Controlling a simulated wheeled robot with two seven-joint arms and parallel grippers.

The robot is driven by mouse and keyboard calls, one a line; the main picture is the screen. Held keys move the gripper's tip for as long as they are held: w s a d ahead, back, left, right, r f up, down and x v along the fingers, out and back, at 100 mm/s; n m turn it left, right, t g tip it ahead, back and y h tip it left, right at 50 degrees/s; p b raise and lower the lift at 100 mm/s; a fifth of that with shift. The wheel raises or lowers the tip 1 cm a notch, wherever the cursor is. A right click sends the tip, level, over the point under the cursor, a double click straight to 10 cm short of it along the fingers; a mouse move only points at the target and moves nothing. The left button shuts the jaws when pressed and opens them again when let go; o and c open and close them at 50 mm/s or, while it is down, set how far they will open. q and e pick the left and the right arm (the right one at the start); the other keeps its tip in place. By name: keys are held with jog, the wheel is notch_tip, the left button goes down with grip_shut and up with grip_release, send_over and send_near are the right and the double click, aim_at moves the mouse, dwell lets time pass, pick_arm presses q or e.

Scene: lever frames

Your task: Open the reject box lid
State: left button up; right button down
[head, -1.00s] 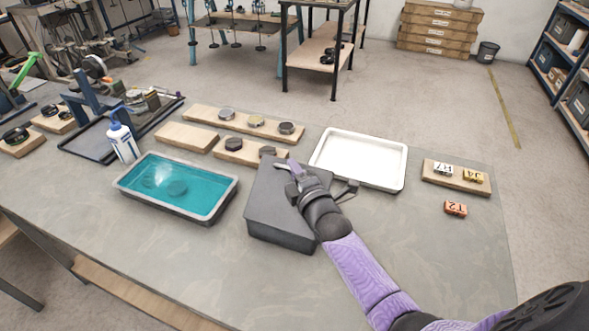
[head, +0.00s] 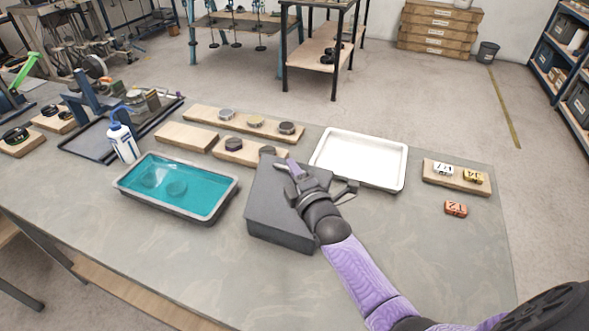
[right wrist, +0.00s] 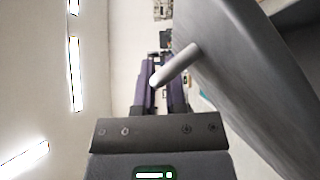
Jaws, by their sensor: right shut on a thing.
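The reject box (head: 276,213) is a dark grey box near the middle of the workbench, and its lid looks down on it in the head view. My right gripper (head: 286,170) reaches over the lid from the right, at its far side. In the right wrist view the gripper's fingers (right wrist: 166,88) are shut on a light grey bar, the lid handle (right wrist: 176,65). The handle sticks out from a broad grey surface (right wrist: 240,70) that fills the right side. The gripper hides part of the lid. My left gripper is not in view.
A tray of teal liquid (head: 222,205) stands close left of the box. A white tray (head: 399,170) lies behind it to the right. Wooden boards (head: 200,117) with pucks lie behind. An orange tag block (head: 456,208) is at the right. The front of the bench is clear.

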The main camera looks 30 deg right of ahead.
jog(key=shift+s+a+r+n+t, duration=0.3)
jog(key=shift+s+a+n+t, duration=0.15)
jog(key=shift+a, duration=0.1)
jog(key=s+a+r+n+t+y+b, duration=0.1)
jog(key=s+a+n+t+y+b, duration=0.4)
jog(key=n, duration=0.5)
jog(key=shift+s+a+r+y+b, duration=0.25)
jog(key=shift+s+a+y+b, duration=0.15)
jog(key=shift+s+a+b, duration=0.65)
jog(key=shift+w+a, duration=0.15)
jog(key=shift+w, duration=0.05)
jog(key=c, duration=1)
grip_release()
jog(key=shift+o, duration=0.2)
jog(key=shift+b, duration=0.3)
